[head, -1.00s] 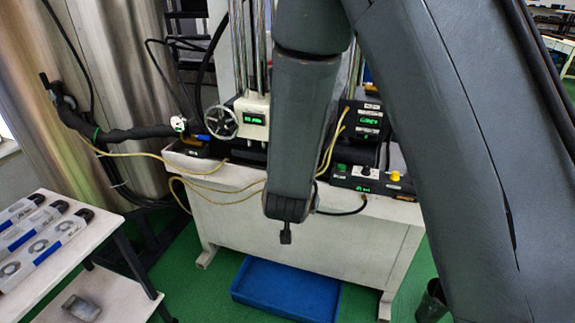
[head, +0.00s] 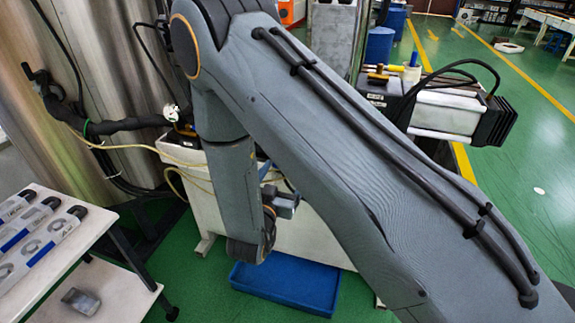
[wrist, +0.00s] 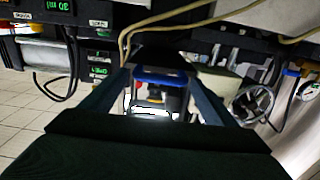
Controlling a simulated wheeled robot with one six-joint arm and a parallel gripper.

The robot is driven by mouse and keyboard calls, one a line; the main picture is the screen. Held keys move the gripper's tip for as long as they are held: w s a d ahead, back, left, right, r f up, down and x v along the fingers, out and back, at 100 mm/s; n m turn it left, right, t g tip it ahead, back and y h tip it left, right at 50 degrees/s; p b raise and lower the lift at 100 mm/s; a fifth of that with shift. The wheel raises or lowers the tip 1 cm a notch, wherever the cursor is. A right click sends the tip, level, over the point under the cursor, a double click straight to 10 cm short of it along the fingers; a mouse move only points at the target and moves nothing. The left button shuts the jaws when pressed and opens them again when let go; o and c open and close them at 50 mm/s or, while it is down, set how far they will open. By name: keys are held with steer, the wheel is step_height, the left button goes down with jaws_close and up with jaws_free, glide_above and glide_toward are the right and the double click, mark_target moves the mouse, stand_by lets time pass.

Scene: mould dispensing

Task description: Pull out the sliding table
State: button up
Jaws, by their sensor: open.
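My gripper is open; in the wrist view its two dark fingers (wrist: 160,88) stand apart on either side of a blue-edged, dark-framed part (wrist: 160,73). I cannot tell whether this part is the sliding table or whether the fingers touch it. The machine appears upside down in this view, with a green display (wrist: 58,6) at top left and a handwheel (wrist: 252,104) at right. In the head view my arm covers most of the machine, so the sliding table cannot be made out there. The white machine bench (head: 318,243) shows below the arm.
A blue tray (head: 285,284) lies on the green floor under the bench. A white table (head: 52,268) with several parts stands at left. Yellow hoses (wrist: 190,22) hang near the gripper. Equipment with a black finned end (head: 495,122) stands at right.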

steer(key=shift+p+x, duration=0.3)
steer(key=shift+x, duration=0.95)
